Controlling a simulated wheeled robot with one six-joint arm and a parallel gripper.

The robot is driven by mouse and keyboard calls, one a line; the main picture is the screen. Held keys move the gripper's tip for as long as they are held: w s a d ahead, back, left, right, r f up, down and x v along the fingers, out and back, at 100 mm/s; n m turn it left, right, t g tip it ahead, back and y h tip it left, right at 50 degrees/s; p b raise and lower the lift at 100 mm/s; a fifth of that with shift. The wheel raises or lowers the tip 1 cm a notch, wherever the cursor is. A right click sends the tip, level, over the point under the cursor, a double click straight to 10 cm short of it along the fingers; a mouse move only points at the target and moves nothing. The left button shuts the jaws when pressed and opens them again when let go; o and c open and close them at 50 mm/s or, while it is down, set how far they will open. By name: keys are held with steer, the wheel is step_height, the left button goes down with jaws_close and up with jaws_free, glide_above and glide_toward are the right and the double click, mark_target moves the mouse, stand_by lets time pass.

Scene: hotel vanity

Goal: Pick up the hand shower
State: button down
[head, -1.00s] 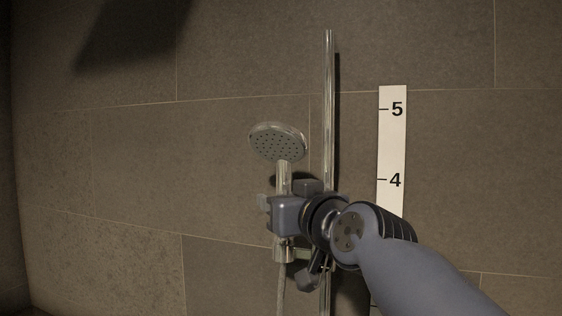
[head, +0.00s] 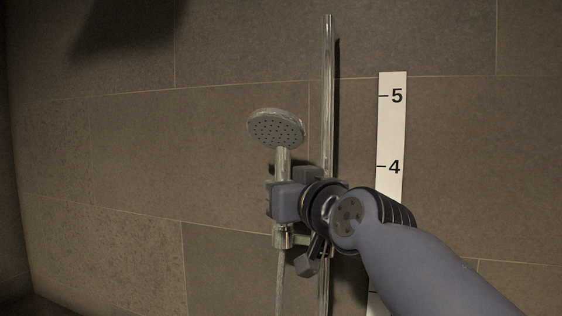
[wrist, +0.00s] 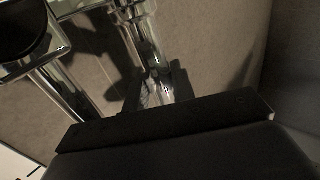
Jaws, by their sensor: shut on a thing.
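The chrome hand shower (head: 277,129) is upright in the head view, with its round, dotted face toward me. Its handle runs down into the chrome holder (head: 283,238) beside the rail, and the hose hangs below. My gripper (head: 285,190) is shut on the handle, between the shower face and the holder. In the wrist view the hand shower's handle (wrist: 143,38) passes down between the dark fingers (wrist: 156,88). My gripper's body hides part of the handle in the head view.
The vertical chrome rail (head: 328,90) stands right behind my gripper, close to the wall. A dark lever (head: 307,264) sits on the holder. A white number strip (head: 392,120) is on the tiled wall to the right. The space left of the shower is clear.

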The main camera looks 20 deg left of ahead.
mark_target(290, 145)
steer(key=shift+r, duration=0.15)
steer(key=shift+r, duration=0.6)
step_height(290, 145, up, 6)
steer(key=shift+f, duration=0.15)
steer(key=s+a+b, duration=0.1)
steer(key=s+b, duration=0.4)
steer(key=s, duration=1.3)
steer(key=shift+a, duration=0.15)
steer(key=shift+f, duration=0.15)
